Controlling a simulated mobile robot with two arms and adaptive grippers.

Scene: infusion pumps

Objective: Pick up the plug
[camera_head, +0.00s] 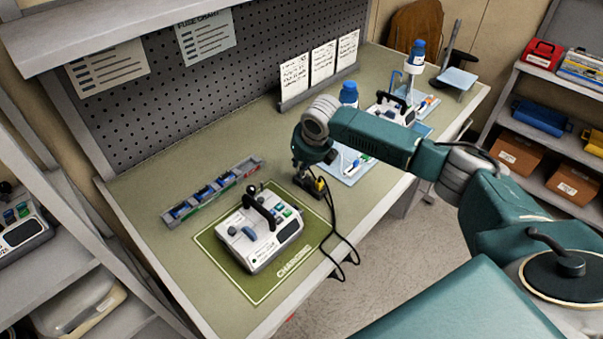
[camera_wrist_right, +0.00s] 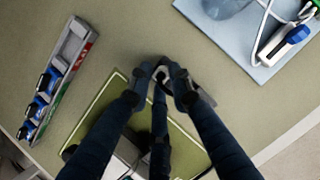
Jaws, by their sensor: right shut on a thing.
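My right gripper (camera_head: 308,178) comes in from the right and points down over the workbench, just right of the green charging mat's far corner. It is shut on the plug (camera_head: 320,185), a small dark piece with a yellow part. A black cord (camera_head: 333,225) runs from the plug down over the bench's front edge in a loop. The fingers hide most of the plug. My left gripper is not in view.
A white infusion pump (camera_head: 262,240) with a black handle stands on the charging mat (camera_head: 240,285). A rail with blue clips (camera_head: 212,190) lies behind it. The bench's left front is clear.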

